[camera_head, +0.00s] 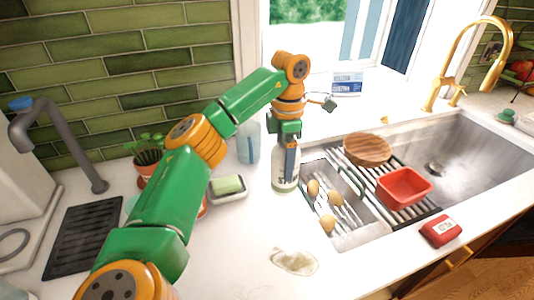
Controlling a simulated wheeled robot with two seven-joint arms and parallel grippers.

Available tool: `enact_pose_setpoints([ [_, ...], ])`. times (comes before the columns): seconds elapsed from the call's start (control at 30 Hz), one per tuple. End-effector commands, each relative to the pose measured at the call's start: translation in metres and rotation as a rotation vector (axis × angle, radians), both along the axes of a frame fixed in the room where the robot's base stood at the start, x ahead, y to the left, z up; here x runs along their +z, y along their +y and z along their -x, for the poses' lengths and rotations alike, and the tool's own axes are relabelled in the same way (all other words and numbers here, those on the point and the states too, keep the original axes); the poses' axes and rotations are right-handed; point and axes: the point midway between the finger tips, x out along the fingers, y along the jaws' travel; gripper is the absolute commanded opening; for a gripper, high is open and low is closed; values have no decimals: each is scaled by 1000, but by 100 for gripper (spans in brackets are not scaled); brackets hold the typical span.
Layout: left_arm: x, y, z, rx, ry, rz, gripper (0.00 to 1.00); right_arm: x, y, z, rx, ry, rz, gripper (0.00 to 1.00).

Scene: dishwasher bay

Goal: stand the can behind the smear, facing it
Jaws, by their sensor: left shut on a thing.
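The can (285,176) is white with dark lettering on its side, part of which shows toward me. It is upright at the left edge of the sink. My left gripper (289,150) is shut on its upper part from above and hides its top. I cannot tell whether its base touches the counter. The smear (294,262) is a pale beige patch on the white counter, nearer to me than the can and apart from it. My right gripper is not in view.
Close right of the can is a sink basin (347,237) with several round brown items. A rack holds a red tub (404,187) and a wooden disc (367,149). Left are a soap dish (228,188) and clear bottle (248,147). A red box (441,231) lies front right.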

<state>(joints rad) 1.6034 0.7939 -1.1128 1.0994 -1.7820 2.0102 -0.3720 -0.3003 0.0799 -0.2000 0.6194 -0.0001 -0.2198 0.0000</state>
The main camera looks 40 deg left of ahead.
Motion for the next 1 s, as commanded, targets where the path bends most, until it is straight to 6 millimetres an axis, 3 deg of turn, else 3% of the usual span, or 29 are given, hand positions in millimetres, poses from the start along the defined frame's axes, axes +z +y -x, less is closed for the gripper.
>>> enact_pose_setpoints([
  [0.1, -24, 23, 5, 4, 6, -1, 4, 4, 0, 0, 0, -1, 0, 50],
  [0.4, -62, 54, 9, 1, 5, -2, 4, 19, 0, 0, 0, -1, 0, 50],
  [0.6, -90, 52, 8, -2, 0, -1, 4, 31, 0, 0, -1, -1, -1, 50],
  [0.87, -93, 51, 7, -2, -1, -1, 4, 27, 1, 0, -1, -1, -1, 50],
  [0.9, -93, 51, 7, -2, 0, 0, 89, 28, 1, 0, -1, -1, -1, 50],
  [0.93, -93, 51, 7, -2, 0, 0, 97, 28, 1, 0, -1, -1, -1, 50],
  [1.0, -93, 51, 7, -2, 0, 0, 100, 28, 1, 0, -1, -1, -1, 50],
])
